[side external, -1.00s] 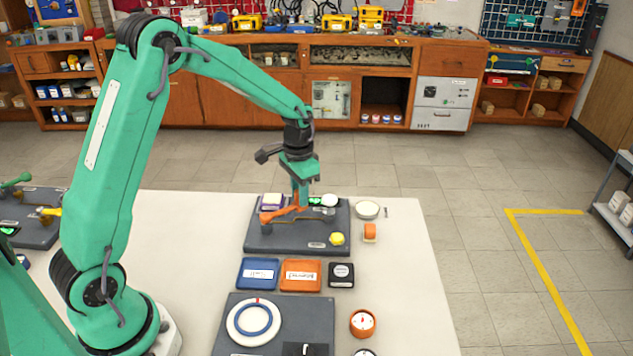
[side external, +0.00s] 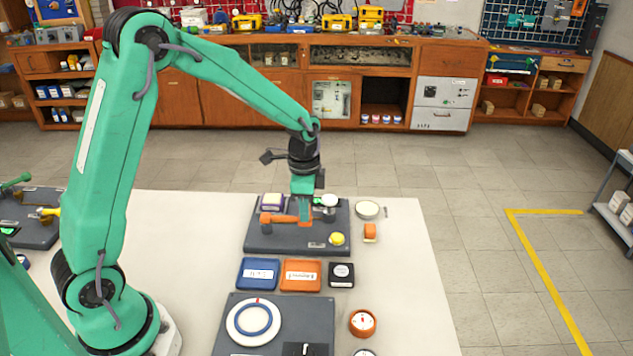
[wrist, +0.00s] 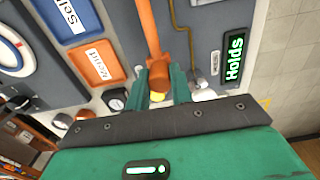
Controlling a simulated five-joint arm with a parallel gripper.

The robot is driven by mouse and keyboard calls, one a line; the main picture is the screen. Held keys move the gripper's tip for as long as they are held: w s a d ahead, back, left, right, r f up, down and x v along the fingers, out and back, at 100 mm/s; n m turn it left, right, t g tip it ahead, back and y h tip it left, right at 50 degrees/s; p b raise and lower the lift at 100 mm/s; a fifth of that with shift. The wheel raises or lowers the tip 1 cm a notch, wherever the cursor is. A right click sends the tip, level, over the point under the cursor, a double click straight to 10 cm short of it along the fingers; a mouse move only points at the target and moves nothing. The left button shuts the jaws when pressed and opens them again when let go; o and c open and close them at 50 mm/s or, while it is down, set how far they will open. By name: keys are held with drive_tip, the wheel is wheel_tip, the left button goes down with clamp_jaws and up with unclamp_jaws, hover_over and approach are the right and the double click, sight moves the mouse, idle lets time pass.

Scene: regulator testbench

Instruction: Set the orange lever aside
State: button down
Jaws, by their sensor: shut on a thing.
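The orange lever (side external: 285,218) lies roughly level over the dark grey board (side external: 285,243) in the side view, its left end at an orange block. My gripper (side external: 305,218) is at the lever's right end, pointing down. In the wrist view the lever (wrist: 151,30) runs from the top edge down between the two green fingers of my gripper (wrist: 160,82), which are shut on its thick orange end. A yellow knob (wrist: 157,97) shows just behind that end. Whether the lever's far end is fixed to the board is unclear.
Blue (side external: 258,274) and orange (side external: 301,275) labelled trays and a black gauge (side external: 341,275) stand in front of the board. A green display (wrist: 235,58) reads "Holds". The table's right side is mostly clear.

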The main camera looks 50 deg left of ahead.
drive_tip(key=shift+s, duration=0.1)
drive_tip(key=c, duration=1.2)
unclamp_jaws()
drive_tip(key=shift+c, duration=0.2)
drive_tip(key=shift+r, duration=0.15)
wheel_tip(320, 180, up, 7)
drive_tip(key=shift+f, duration=0.1)
drive_tip(key=shift+r, duration=0.4)
drive_tip(key=shift+r, duration=0.1)
drive_tip(key=shift+s+r, duration=0.2)
drive_tip(key=s+d+r+n+t, duration=0.1)
drive_tip(key=s+r+n, duration=0.3)
drive_tip(key=s, duration=0.6)
drive_tip(key=s+d+r+n+t, duration=0.1)
drive_tip(key=s+r+n+t, duration=0.3)
drive_tip(key=s, duration=0.6)
drive_tip(key=shift+s+r+n+t, duration=0.3)
drive_tip(key=shift+r+n, duration=0.2)
drive_tip(key=shift+n, duration=0.1)
